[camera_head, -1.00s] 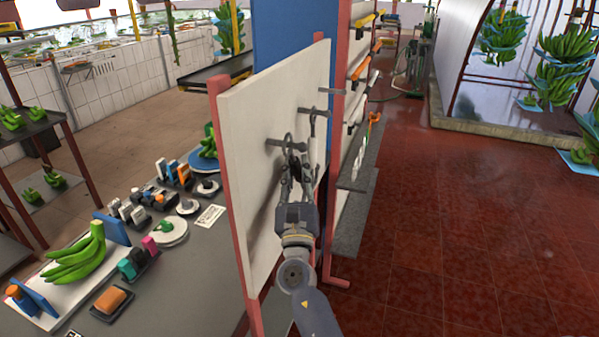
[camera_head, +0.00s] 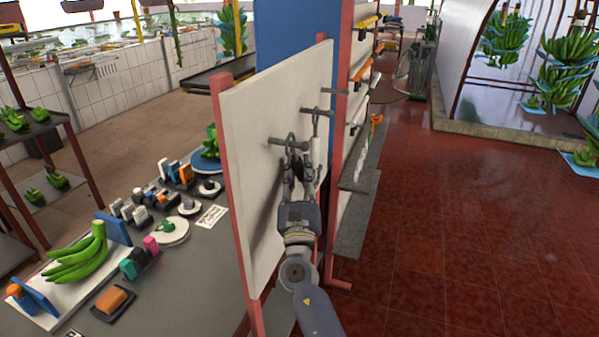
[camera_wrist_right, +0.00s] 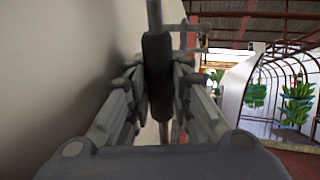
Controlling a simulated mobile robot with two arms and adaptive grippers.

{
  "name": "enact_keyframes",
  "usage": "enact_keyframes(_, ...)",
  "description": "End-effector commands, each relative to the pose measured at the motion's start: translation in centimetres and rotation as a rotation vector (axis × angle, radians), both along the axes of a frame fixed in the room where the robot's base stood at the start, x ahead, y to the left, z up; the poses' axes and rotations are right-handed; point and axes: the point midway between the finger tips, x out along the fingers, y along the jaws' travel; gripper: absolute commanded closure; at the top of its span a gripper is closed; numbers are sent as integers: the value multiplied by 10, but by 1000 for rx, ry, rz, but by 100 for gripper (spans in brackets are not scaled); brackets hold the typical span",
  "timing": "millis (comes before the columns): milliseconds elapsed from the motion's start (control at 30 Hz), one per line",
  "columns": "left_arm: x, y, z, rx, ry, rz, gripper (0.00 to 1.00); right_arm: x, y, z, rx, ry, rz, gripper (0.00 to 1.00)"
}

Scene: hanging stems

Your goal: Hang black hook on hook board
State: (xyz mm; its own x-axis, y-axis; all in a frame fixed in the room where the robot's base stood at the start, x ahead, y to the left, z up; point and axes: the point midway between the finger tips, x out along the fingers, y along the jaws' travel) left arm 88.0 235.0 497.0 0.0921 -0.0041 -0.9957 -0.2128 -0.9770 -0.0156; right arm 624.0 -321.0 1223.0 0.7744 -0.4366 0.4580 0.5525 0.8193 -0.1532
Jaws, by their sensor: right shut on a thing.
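The white hook board (camera_head: 262,190) stands upright between red posts, with several short metal pegs sticking out to the right. My right gripper (camera_head: 299,162) is beside its right face, fingers pointing up, shut on the dark hook (camera_head: 291,143). The hook's top is at the nearest peg (camera_head: 276,141); I cannot tell whether it bears on the peg. In the right wrist view, the black grip of the hook (camera_wrist_right: 157,75) stands upright between the two fingers, close to the board (camera_wrist_right: 60,60). My left gripper is not in view.
Further pegs (camera_head: 309,111) sit behind the nearest one; something slender seems to hang there. A grey table (camera_head: 190,270) with bananas (camera_head: 78,258) and small items lies left of the board. The red tiled floor (camera_head: 450,230) at the right is clear.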

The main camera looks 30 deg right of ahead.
Motion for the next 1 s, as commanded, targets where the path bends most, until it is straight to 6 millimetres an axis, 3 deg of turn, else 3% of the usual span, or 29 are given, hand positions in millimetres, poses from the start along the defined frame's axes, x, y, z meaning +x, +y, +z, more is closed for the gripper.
enact_keyframes(367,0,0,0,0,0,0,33,0,-1,0,1,1,0,100)
enact_keyframes(400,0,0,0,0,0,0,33,0,-1,-1,1,1,0,73)
enact_keyframes(500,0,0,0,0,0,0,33,0,-1,-1,1,2,0,56)
enact_keyframes(833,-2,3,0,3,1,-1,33,0,0,-2,0,4,1,56)
enact_keyframes(1000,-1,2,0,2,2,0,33,-12,7,-10,0,5,2,56)
